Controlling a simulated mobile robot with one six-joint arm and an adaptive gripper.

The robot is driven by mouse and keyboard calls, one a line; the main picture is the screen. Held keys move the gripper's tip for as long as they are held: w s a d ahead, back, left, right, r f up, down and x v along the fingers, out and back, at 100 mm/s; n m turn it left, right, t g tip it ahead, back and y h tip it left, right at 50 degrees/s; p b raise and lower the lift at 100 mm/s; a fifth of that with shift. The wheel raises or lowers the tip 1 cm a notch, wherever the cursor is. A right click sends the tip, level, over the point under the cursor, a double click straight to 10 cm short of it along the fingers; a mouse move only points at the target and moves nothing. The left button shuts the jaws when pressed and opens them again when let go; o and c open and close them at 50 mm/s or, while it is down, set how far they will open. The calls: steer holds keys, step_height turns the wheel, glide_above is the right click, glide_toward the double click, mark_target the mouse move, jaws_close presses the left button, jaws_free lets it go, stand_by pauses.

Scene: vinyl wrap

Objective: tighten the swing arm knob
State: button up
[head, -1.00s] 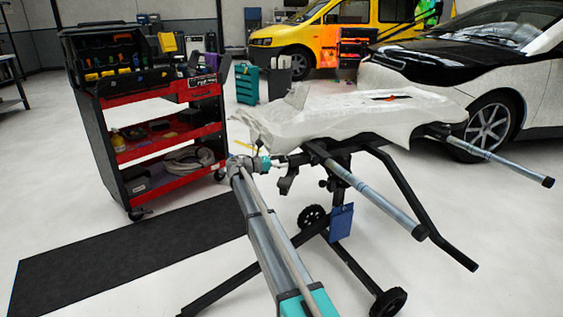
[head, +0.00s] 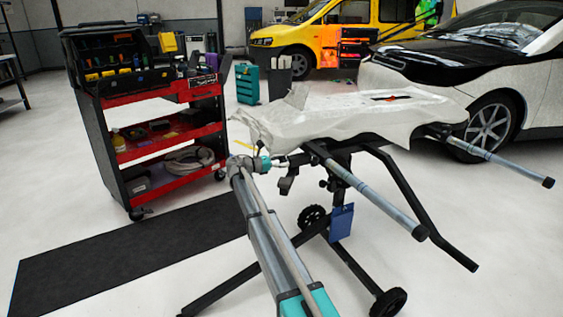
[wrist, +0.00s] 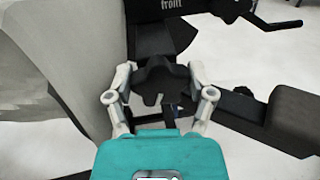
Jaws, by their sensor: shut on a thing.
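The swing arm knob is a black lobed knob (wrist: 160,82), seen in the middle of the wrist view. My gripper (wrist: 160,76) has its two pale fingers on either side of the knob, shut on it. In the head view my gripper (head: 281,161) is at the near left side of the black stand, below the draped panel. The knob is too small and covered there to make out clearly. The stand (head: 341,166) has a black frame and padded grey arms.
A pale wrapped panel (head: 350,112) lies on top of the stand, close above my gripper. A padded arm (head: 372,195) reaches out to the right. A red and black tool cart (head: 160,98) stands at left. A white car (head: 520,75) is behind right.

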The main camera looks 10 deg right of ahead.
steer(key=m, duration=0.3)
steer(key=shift+d+p, duration=0.1)
steer(key=shift+p, duration=0.2)
steer(key=shift+s+m+y, duration=0.15)
steer(key=shift+m+y, duration=0.35)
steer(key=shift+m, duration=1.2)
steer(key=shift+d, duration=0.1)
steer(key=o, duration=1.1)
